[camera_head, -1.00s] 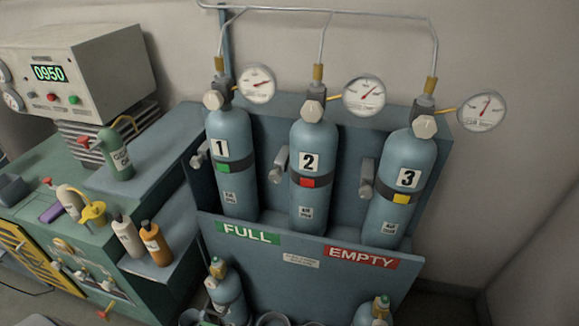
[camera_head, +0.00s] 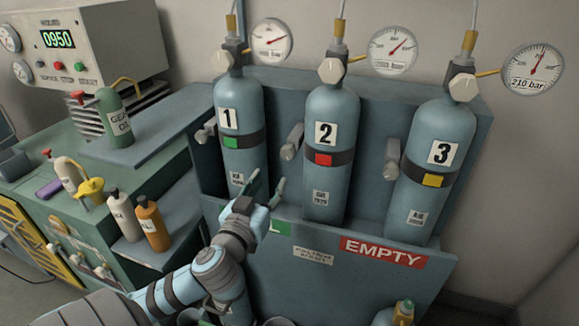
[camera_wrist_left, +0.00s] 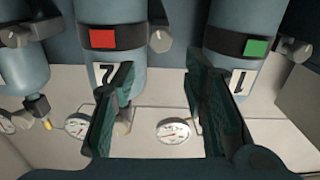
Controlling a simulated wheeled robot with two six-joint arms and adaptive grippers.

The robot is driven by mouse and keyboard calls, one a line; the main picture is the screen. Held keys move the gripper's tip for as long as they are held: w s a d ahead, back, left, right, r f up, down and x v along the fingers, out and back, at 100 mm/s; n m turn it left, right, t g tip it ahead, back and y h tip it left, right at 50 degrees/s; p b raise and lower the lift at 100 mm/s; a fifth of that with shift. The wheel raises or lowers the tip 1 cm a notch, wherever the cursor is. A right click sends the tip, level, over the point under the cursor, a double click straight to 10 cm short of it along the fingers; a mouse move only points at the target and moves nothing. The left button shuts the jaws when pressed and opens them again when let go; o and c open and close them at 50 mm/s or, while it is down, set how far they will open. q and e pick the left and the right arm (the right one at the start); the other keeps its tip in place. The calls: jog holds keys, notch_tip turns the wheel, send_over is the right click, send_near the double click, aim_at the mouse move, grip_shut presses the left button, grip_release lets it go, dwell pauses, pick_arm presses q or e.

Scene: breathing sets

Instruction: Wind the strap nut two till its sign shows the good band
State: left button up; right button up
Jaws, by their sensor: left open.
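Strap nut two (camera_head: 292,142) is a grey knob at the left side of blue cylinder 2 (camera_head: 330,198). The sign on that cylinder's strap is red (camera_head: 323,160). The left wrist view, upside down, also shows strap nut two (camera_wrist_left: 161,40) and the red sign (camera_wrist_left: 102,39). My left gripper (camera_head: 266,185) is open and empty, below and left of the nut, in front of the gap between cylinders 1 and 2. In the wrist view its fingers (camera_wrist_left: 160,75) stand apart, with the nut beyond the space between them. My right gripper is not in view.
Cylinder 1 (camera_head: 238,105) has a green sign and cylinder 3 (camera_head: 438,130) a yellow one, each with its own nut. The rack's front panel (camera_head: 400,285) stands below. Bottles and a bench (camera_head: 150,150) are at the left. Pipes and gauges are above.

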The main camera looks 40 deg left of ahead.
aim_at(286, 154)
pick_arm(q)
jog(key=x, duration=1.2)
jog(key=shift+w+a+r, duration=0.2)
jog(key=shift+w, duration=0.15)
jog(key=shift+w+a, duration=0.25)
jog(key=shift+w, duration=0.3)
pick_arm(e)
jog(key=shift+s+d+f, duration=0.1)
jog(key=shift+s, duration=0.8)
pick_arm(q)
jog(key=shift+c, duration=0.2)
